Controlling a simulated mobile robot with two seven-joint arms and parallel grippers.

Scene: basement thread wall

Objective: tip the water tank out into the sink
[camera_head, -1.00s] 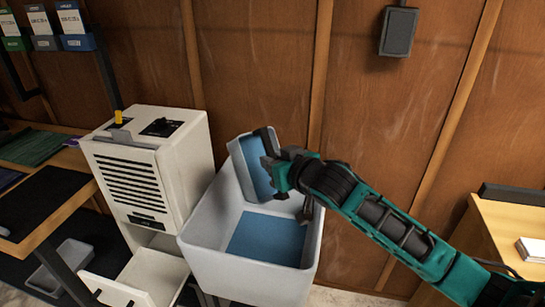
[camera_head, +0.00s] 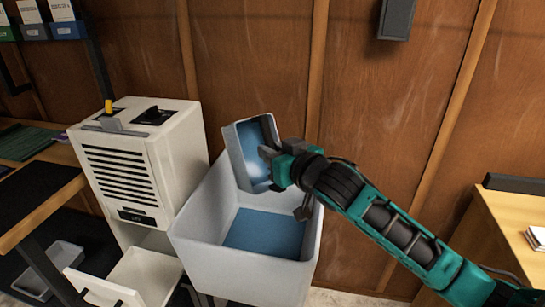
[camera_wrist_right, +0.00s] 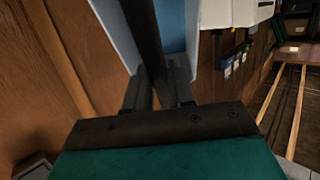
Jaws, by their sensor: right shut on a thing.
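The water tank (camera_head: 237,150), a grey box with a blue inside, is tilted above the back of the sink, its open side facing forward. The sink (camera_head: 190,251) is a deep pale grey basin with a blue area at its bottom. My right gripper (camera_head: 268,158) is shut on the tank's right side wall. In the right wrist view the gripper (camera_wrist_right: 158,92) has the tank's pale wall (camera_wrist_right: 116,35) and blue inside beyond its fingers. I cannot tell how much water is in the tank. My left gripper is not in view.
A white dehumidifier (camera_head: 135,170) with a dark grille stands close left of the sink, an open tray (camera_head: 130,282) at its foot. A wooden wall (camera_head: 260,60) rises behind. Desks stand at left and right (camera_head: 505,225). A grey box (camera_head: 396,18) hangs on the wall.

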